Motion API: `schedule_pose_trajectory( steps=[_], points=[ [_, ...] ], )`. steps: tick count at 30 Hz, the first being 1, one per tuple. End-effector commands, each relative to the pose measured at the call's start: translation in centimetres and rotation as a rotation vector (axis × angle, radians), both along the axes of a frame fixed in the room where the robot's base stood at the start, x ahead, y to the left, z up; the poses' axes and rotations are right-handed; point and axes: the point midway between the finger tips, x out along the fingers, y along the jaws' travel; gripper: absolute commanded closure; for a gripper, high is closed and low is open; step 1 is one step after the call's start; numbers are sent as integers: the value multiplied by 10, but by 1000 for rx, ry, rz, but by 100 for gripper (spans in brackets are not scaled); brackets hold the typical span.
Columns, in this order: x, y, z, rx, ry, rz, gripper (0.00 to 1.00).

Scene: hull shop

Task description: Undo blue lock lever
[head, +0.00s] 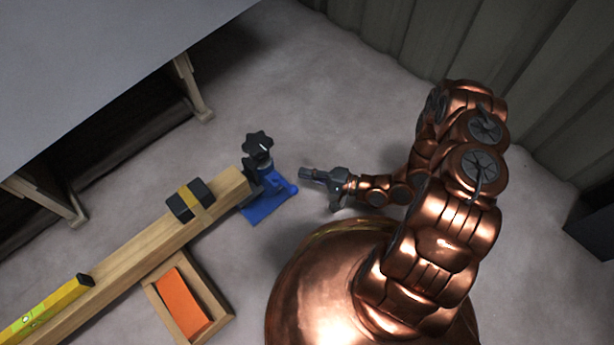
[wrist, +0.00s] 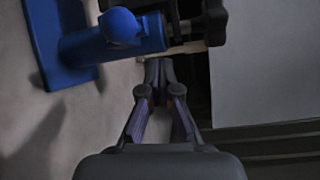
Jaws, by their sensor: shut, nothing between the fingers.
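The blue lock lever (head: 281,191) sits at the end of a wooden beam, on a blue base plate, below a black star knob (head: 258,142). In the wrist view the lever's round-ended blue body (wrist: 122,27) is at the upper left, beside and apart from the fingers. My gripper (head: 305,172) is shut and empty, a short way right of the lever in the head view. In the wrist view my gripper (wrist: 158,65) points up the picture, its fingertips together. The far side of the lever is hidden.
The wooden beam (head: 150,255) runs to the lower left, bearing a black block with a yellow band (head: 190,199) and a yellow level (head: 45,308). A wooden tray (head: 225,318) holds an orange piece. A grey table (head: 90,60) stands upper left. Floor around my gripper is clear.

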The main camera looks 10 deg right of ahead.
Motion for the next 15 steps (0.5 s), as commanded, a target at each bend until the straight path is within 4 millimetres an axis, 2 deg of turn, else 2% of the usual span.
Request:
schedule_pose_trajectory(
  steps=[15],
  points=[
    [0, 1, 52, 0, 2, 1, 100]
  ],
)
